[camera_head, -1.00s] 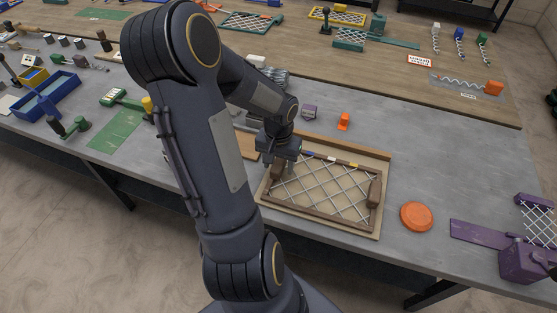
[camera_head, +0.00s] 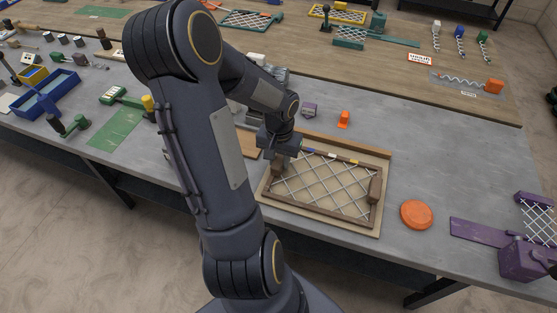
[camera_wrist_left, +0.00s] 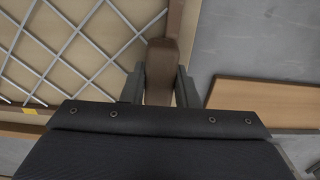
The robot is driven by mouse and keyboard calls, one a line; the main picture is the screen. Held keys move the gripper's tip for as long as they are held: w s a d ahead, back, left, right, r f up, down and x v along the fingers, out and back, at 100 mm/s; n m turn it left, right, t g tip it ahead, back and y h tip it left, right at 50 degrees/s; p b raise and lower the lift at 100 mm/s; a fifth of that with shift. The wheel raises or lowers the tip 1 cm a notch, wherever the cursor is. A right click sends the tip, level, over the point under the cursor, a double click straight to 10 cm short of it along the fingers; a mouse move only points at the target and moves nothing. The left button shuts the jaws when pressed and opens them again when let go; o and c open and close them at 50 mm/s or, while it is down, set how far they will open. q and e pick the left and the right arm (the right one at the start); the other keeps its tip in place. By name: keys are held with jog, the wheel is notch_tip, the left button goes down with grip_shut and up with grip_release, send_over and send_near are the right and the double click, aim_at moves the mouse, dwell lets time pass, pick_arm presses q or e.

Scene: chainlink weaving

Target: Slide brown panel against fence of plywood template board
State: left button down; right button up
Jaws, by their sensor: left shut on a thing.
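The brown panel (camera_head: 315,211), a frame with silver wire mesh, lies flat on the plywood template board (camera_head: 384,171). A brown block handle stands at each end of it. The fence (camera_head: 352,147) is a wooden strip along the board's back edge, close to the panel's back rail. My left gripper (camera_head: 279,165) is shut on the panel's left handle, and the wrist view shows this handle (camera_wrist_left: 160,65) between the fingers. My arm hides ground to the left of the board. My right gripper is out of view.
An orange disc (camera_head: 416,215) lies right of the board, and a purple tool (camera_head: 522,260) is further right. A small orange block (camera_head: 344,119) stands behind the fence. A loose wooden board (camera_wrist_left: 265,95) lies beside the template.

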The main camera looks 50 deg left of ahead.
pick_arm(q)
jog(key=shift+w+a, duration=0.4)
jog(key=shift+w, duration=0.3)
jog(key=shift+w+a, duration=0.25)
jog(key=shift+w, duration=0.15)
jog(key=shift+w+a, duration=0.45)
jog(key=shift+w, duration=0.3)
jog(key=c, duration=1)
grip_release()
jog(key=shift+c, duration=0.2)
jog(key=shift+s, duration=0.1)
notch_tip(320, 180, up, 8)
jog(key=shift+b, duration=0.3)
